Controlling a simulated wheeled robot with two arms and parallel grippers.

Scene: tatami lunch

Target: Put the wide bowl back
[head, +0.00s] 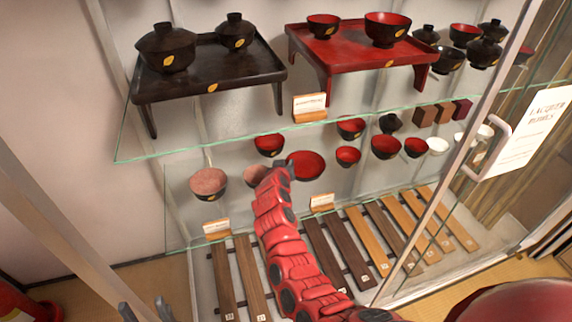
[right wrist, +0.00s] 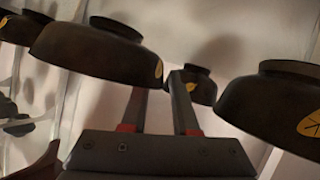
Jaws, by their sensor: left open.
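The bowl that looks widest is a shallow red-lined bowl (head: 309,165) on the lower glass shelf. It is right beside my right gripper (head: 283,167), whose fingertips are hard to make out in the head view. In the right wrist view, the two fingers of the right gripper (right wrist: 160,98) stand apart with no bowl between them. A dark bowl (right wrist: 85,58) covers the left finger's tip; contact cannot be told. Another dark bowl with a gold leaf (right wrist: 275,105) is at the right. My left gripper (head: 143,310) is open and empty, low outside the cabinet.
A pinkish bowl (head: 208,184) and several red-lined bowls stand close around on the lower glass shelf. The upper glass shelf (head: 200,143) holds a black tray table (head: 215,78) and a red one (head: 350,57). A framed glass door (head: 440,205) stands at the right.

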